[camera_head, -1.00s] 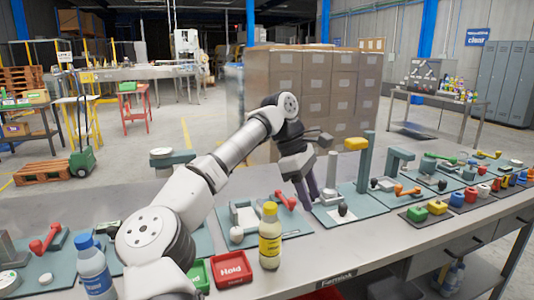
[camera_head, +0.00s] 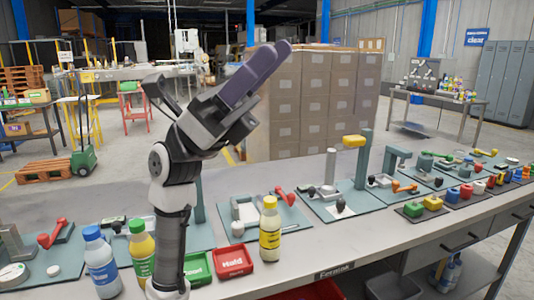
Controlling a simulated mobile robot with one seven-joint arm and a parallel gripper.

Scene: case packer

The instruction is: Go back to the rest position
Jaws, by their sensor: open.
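My gripper (camera_head: 277,58) is raised well above the workbench, in front of the stacked boxes. Its dark purple fingers point up and to the right. They appear close together in this view, with nothing held between them. My arm rises from the bench's front edge and hides part of the bench behind it.
A red Hold tray (camera_head: 233,261) and a green tray (camera_head: 198,268) lie at the bench's front. Teal fixture boards with levers and knobs line the workbench (camera_head: 330,240). Stacked cardboard boxes (camera_head: 330,95) stand behind. The air around my gripper is clear.

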